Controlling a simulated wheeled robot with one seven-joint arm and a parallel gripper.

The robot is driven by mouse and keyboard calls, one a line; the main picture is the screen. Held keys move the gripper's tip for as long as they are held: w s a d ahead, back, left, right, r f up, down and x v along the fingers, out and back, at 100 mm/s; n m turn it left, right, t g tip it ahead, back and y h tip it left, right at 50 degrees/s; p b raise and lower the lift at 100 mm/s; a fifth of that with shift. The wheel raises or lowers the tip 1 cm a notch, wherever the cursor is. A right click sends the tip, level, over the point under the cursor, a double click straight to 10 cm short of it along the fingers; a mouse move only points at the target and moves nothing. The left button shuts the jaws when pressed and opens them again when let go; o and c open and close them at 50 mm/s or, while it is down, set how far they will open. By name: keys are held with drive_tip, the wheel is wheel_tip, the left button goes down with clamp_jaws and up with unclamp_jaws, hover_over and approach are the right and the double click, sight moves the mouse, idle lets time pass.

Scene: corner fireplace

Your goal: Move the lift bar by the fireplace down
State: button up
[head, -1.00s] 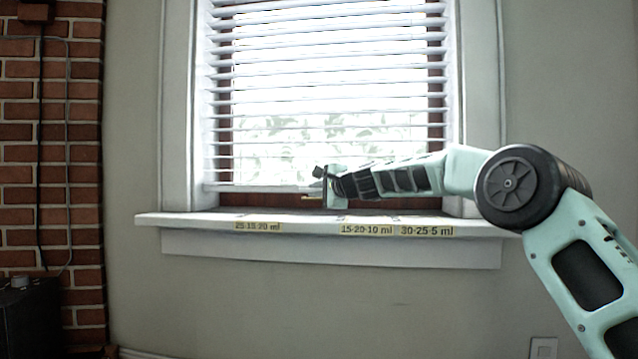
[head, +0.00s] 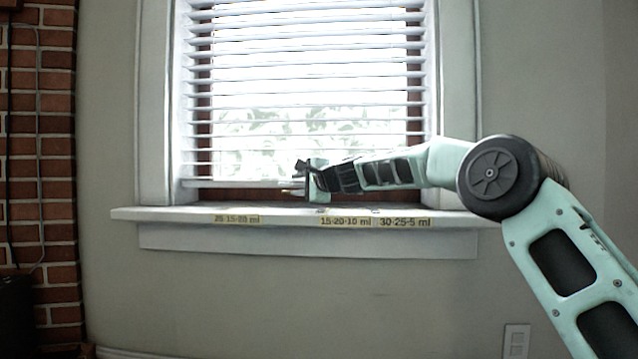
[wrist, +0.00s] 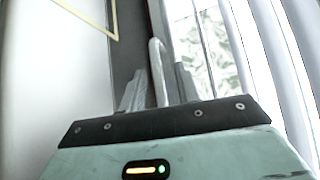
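A narrow pale bar with a rounded, bent end (wrist: 158,72) stands between the two fingers of my gripper (wrist: 160,88) in the wrist view; it looks like the lift bar. The fingers are apart, with a visible gap on each side of the bar, so my gripper is open around it and not clamped. In the head view my gripper (head: 296,183) points left, low in front of the window, just above the sill. There the bar is too small, or too hidden by the gripper, to make out clearly.
White slatted blinds (head: 300,85) hang close to the gripper, with their bottom rail (head: 230,184) at its height. The white window sill (head: 165,216) lies just below and bears yellow labels. A brick fireplace wall (head: 42,150) stands at the far left.

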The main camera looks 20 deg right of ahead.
drive_tip(key=b+v, duration=0.5)
drive_tip(key=v, duration=1.1)
drive_tip(key=shift+s, duration=0.3)
drive_tip(key=shift+r, duration=0.1)
